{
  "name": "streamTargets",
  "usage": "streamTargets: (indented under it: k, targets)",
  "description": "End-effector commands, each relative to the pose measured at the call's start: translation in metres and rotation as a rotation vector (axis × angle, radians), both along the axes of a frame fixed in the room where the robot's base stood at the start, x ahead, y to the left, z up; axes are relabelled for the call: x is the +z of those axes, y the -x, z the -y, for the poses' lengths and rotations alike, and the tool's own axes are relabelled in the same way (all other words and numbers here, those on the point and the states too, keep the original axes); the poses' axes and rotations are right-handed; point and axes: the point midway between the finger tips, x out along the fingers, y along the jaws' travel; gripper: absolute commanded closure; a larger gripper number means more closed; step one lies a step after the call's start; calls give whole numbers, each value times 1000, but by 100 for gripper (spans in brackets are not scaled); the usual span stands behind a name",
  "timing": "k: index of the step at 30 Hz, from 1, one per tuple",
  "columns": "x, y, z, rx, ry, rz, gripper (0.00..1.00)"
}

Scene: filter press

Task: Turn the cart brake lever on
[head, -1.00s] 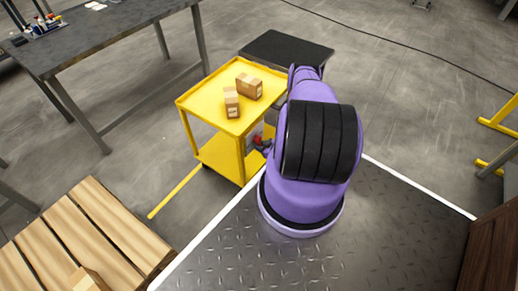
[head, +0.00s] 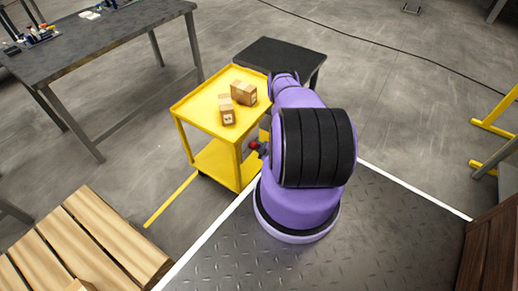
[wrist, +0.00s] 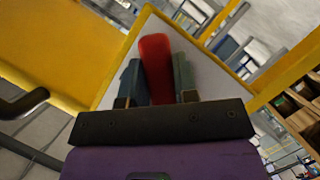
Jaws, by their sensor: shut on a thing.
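The yellow cart (head: 207,106) stands left of my arm, with a two-level frame. Its red brake lever (head: 254,145) shows at the cart's right side, small and partly covered by my arm. In the wrist view the red lever (wrist: 156,68) stands up between the two fingers of my gripper (wrist: 158,82), in front of a pale panel framed in yellow. My gripper is shut on the lever, one finger on each side. The lever's lower end is hidden behind the dark gripper body.
Two cardboard boxes (head: 238,99) sit on the cart's top tray. A black-topped table (head: 281,53) stands behind the cart. A wooden pallet (head: 86,237) lies front left, and a grey workbench (head: 100,42) stands back left. Floor is clear between the pallet and bench.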

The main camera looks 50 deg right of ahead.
Motion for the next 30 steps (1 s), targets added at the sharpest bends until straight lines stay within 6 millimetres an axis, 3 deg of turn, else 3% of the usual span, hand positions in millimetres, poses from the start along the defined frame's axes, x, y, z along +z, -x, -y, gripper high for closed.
streamTargets:
  k: [14,15,18,30]
  targets:
    - [1,0,1,1,19,2,100]
    - [1,0,1,1,19,2,70]
    - [1,0,1,1,18,2,47]
    - [2,7,-1,0,16,0,47]
